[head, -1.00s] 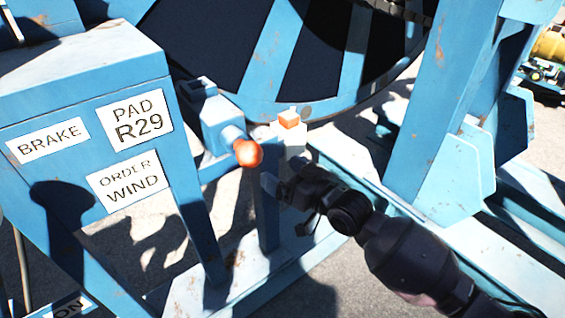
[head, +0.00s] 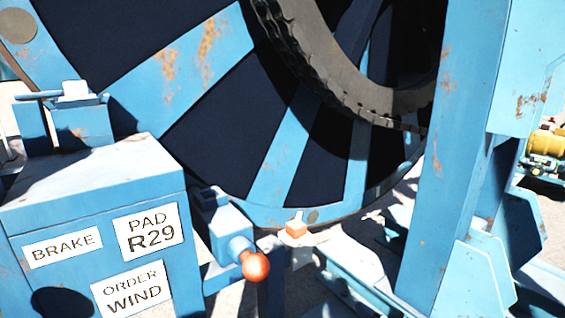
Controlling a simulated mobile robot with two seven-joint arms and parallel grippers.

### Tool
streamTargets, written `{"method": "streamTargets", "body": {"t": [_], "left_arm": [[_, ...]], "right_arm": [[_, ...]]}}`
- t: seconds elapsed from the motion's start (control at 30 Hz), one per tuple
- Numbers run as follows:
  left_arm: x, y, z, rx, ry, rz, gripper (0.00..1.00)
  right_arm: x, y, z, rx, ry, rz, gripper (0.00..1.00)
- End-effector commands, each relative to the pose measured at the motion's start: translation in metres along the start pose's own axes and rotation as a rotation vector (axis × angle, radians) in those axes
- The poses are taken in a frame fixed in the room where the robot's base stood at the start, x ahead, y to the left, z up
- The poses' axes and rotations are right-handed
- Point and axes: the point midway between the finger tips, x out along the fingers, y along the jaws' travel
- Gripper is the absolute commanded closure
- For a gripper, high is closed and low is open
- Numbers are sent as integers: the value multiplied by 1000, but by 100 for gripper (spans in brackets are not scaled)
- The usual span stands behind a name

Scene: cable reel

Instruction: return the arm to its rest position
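No arm or gripper of mine shows in the head view now. The blue cable reel (head: 290,150) fills the middle and top, with dark gaps between its spokes. The brake lever with a round orange-red knob (head: 256,267) sticks out of a blue housing (head: 229,228) at the lower middle. A small orange block on a white piece (head: 296,230) is just right of the knob, near the reel's lower rim. Nothing is touching the knob.
A blue box (head: 95,185) at the lower left carries labels reading BRAKE, PAD R29 and ORDER WIND. A blue upright post (head: 445,150) stands at the right. A yellow cylinder (head: 547,143) is at the far right. Pale ground shows between the frame parts.

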Motion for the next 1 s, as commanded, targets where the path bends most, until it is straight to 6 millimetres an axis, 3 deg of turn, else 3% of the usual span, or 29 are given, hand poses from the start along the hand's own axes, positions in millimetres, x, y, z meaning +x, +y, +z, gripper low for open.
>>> {"method": "streamTargets", "body": {"t": [0.33, 0.63, 0.8, 1.0], "left_arm": [[-6, 1, -10, -17, 13, -6, 100], [-14, 0, -11, -21, 5, -11, 100], [-16, -2, -12, -18, 6, -11, 100], [-16, -3, -14, -14, 10, -11, 100]], "right_arm": [[-118, 25, 92, 51, -233, 224, 7], [-229, 17, 160, 144, -441, 350, 7], [-264, 4, 180, 177, -510, 368, 7], [-273, 0, 185, 182, -529, 370, 7]]}}
